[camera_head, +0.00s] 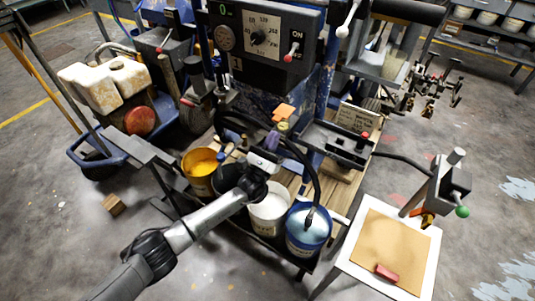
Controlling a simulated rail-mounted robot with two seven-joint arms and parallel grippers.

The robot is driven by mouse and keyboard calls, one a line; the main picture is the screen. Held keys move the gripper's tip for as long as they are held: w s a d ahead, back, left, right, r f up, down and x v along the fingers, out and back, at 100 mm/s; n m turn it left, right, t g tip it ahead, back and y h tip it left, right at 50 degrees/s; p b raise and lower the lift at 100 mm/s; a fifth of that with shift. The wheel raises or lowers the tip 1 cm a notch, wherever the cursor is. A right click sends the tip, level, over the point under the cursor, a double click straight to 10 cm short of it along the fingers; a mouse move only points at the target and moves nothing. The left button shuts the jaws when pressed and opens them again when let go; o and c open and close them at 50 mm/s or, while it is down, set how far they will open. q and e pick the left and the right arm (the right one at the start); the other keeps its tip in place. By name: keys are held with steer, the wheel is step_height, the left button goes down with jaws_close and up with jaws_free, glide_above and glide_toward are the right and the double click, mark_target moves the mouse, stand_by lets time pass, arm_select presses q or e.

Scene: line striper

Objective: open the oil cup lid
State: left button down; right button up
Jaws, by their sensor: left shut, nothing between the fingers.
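My left arm comes in from the lower left, and its gripper (270,146) reaches in front of the machine above the buckets. The gripper looks shut and empty, though its fingertips are small and partly lost among dark hoses. I cannot clearly make out the oil cup or its lid. A small yellowish round part (284,128) sits just beyond the gripper and may be the cup's lid; whether it is open or touched I cannot tell. My right gripper is not in view.
Below the gripper stand a yellow paint bucket (201,168), a white bucket (268,214) and a blue bucket (308,228). Black hoses (309,170) loop close by. A control box (262,40) stands behind. A white-edged table (431,262) is at right. Floor at lower left is mostly clear.

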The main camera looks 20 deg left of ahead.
mark_target(277, 120)
arm_select(q)
steer(key=shift+s+r, duration=0.15)
steer(key=shift+r, duration=1.5)
steer(key=shift+a, duration=0.1)
